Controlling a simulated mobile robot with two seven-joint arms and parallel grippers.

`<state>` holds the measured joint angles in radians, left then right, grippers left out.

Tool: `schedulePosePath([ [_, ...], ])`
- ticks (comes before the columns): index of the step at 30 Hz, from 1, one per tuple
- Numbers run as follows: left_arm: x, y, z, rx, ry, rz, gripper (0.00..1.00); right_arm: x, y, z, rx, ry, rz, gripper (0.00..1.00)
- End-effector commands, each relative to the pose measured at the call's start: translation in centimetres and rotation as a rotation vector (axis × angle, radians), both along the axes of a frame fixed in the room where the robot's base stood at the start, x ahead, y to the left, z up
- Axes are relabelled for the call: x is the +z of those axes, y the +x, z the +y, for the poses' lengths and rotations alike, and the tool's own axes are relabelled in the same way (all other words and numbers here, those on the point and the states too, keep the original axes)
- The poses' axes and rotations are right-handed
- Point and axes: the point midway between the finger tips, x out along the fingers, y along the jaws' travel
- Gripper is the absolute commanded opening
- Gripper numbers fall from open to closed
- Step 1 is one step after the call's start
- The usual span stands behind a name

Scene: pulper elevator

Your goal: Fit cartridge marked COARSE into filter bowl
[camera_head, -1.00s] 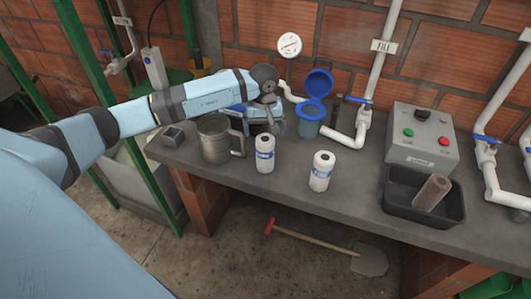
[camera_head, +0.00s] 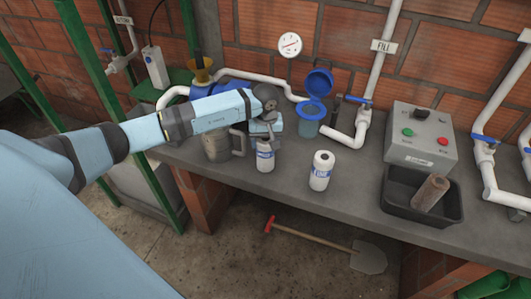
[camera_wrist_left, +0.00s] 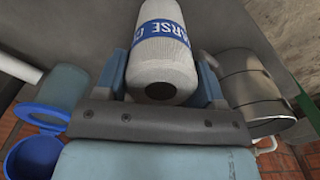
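The COARSE cartridge (camera_head: 265,158), white with a blue band, stands upright on the bench; part of its lettering, "RSE C", reads in the left wrist view (camera_wrist_left: 162,45). My left gripper (camera_head: 265,133) is at its upper part, with the fingers (camera_wrist_left: 163,75) on either side of it. The fingers look open around it; contact is not clear. A second white cartridge (camera_head: 321,172), whose band seems to read FINE, stands to the right. The filter bowl (camera_head: 309,124), translucent blue-grey with a blue rim, stands behind them, its blue lid (camera_head: 318,82) raised. My right gripper is not in view.
A metal jug (camera_head: 215,147) stands just left of the COARSE cartridge, partly behind my arm. White pipes (camera_head: 345,138) run beside the bowl. A black tray (camera_head: 395,205) holding a brown cylinder (camera_head: 431,193) and a grey control box (camera_head: 421,140) are at the right.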

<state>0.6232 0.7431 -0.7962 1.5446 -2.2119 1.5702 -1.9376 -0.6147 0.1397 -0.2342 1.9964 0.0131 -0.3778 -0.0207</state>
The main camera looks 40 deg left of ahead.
Motion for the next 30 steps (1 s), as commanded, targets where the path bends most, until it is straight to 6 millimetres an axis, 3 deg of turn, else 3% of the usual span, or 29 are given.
schedulePosePath([
  [2, 0.0, 0.0, 0.0, 0.0, 0.0, 0.0, 0.26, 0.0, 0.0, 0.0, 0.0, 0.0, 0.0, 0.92],
  [11, 0.3, 0.0, 0.0, 0.0, 0.001, -0.001, 0.26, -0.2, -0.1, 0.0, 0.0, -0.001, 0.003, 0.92],
  [17, 2.1, 0.1, 0.1, -0.001, 0.002, -0.004, 0.26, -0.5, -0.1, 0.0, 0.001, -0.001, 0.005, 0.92],
  [23, 6.7, 0.1, 0.1, -0.001, 0.001, -0.007, 0.26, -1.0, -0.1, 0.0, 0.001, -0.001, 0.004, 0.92],
  [30, 13.7, 0.1, 0.1, -0.001, 0.001, -0.006, 0.26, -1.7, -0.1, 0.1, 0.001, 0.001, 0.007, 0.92],
])
